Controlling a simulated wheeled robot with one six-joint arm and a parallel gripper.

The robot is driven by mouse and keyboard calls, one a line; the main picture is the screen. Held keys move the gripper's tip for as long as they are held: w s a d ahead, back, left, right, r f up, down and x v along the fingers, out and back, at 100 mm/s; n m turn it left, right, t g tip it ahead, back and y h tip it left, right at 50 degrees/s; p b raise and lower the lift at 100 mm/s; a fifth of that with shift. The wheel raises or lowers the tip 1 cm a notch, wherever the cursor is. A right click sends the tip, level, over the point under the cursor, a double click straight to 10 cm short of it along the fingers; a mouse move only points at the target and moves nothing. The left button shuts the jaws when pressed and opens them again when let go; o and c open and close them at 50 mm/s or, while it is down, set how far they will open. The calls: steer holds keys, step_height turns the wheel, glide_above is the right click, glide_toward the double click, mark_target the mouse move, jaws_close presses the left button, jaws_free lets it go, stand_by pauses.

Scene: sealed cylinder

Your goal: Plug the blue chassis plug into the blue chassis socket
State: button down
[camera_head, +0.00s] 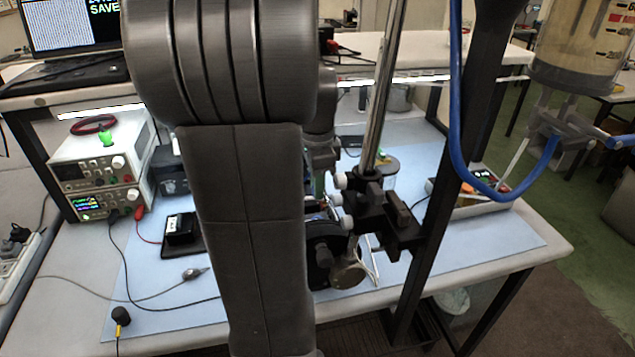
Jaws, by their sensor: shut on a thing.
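My own dark grey arm fills the middle of the head view and hides much of the bench behind it. Its fingers are not visible, and neither is anything held in them. I cannot make out the blue chassis plug or the blue chassis socket. A thick blue hose hangs in a loop at the right, but I see no chassis plug on it.
A metal post with a black clamp (378,215) stands right of my arm. Stacked bench instruments (100,170) are at the left, with a small black box (183,229) on the blue mat (480,247). A grey tray (470,205) is at the right. Thin cables cross the left front.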

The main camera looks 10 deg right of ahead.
steer(key=shift+f+b, duration=2.45)
steer(key=shift+f, duration=0.45)
steer(key=shift+r+p, duration=0.1)
steer(key=shift+p, duration=0.4)
steer(key=shift+f, duration=0.3)
steer(key=c, duration=1.2)
jaws_free()
step_height(320, 180, up, 14)
steer(key=shift+f+b, duration=0.1)
steer(key=shift+b, duration=0.2)
